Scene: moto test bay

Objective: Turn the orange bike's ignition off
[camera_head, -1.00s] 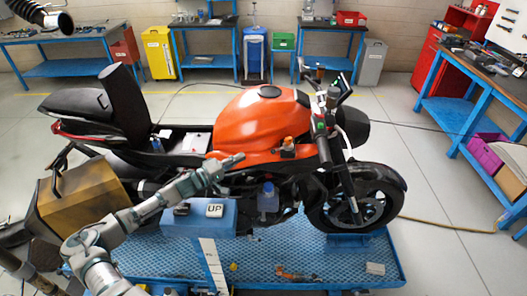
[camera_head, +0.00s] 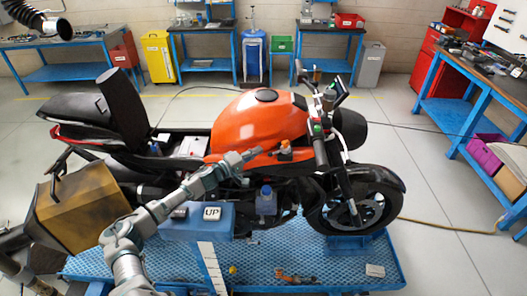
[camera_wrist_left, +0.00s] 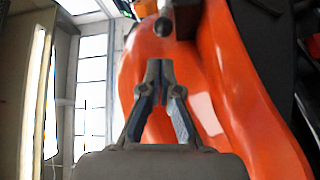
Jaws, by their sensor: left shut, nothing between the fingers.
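The orange bike (camera_head: 255,118) stands side-on on a blue lift platform, its front wheel to the right. My left gripper (camera_head: 257,152) is shut and empty beside the lower edge of the orange tank, pointing right. A small orange-and-dark part (camera_head: 285,149) sits just beyond its tips; I cannot tell whether it is the ignition. In the left wrist view the shut fingers (camera_wrist_left: 160,65) show in front of the orange bodywork (camera_wrist_left: 215,80), with a small grey knob-like part (camera_wrist_left: 163,27) beyond the tips, apart from them. My right gripper is not in view.
The handlebar (camera_head: 318,130) carries red and green controls. A blue stand with an UP button (camera_head: 212,213) is below my left arm. A blue bottle (camera_head: 266,201) is by the engine. The blue platform (camera_head: 330,262) holds a few loose items. Workbenches line the back and right.

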